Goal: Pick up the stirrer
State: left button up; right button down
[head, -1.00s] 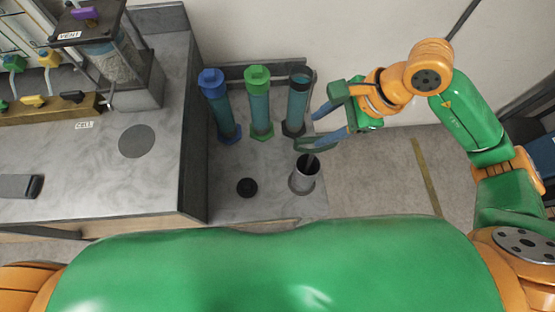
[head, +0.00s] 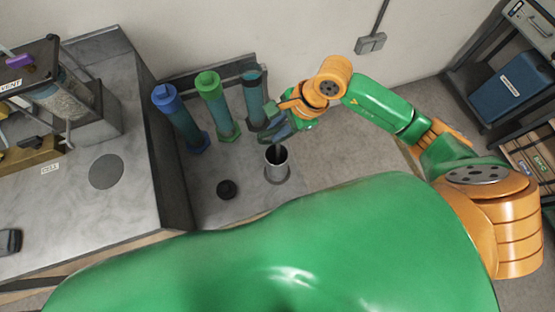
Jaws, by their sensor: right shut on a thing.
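The stirrer (head: 278,152) is a thin grey rod standing in a metal cup (head: 278,174) on the low grey bench; only a short piece shows between the cup's mouth and my fingers. My right gripper (head: 270,136) is just above and behind the cup, shut on the stirrer's upper part. The fingers hide most of what they hold, and the rod's lower end is hidden inside the cup. My left gripper is not in view.
Blue-capped (head: 180,118), green-capped (head: 217,104) and dark-rimmed open (head: 253,97) cylinders stand left of and behind my right gripper. A black cap (head: 226,189) lies left of the cup. A higher counter (head: 130,190) is at left.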

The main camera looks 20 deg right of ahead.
jog(key=shift+w+a, duration=0.15)
jog(key=shift+r, duration=0.3)
notch_tip(320, 180, up, 28)
jog(key=b, duration=0.1)
jog(key=shift+f, duration=0.25)
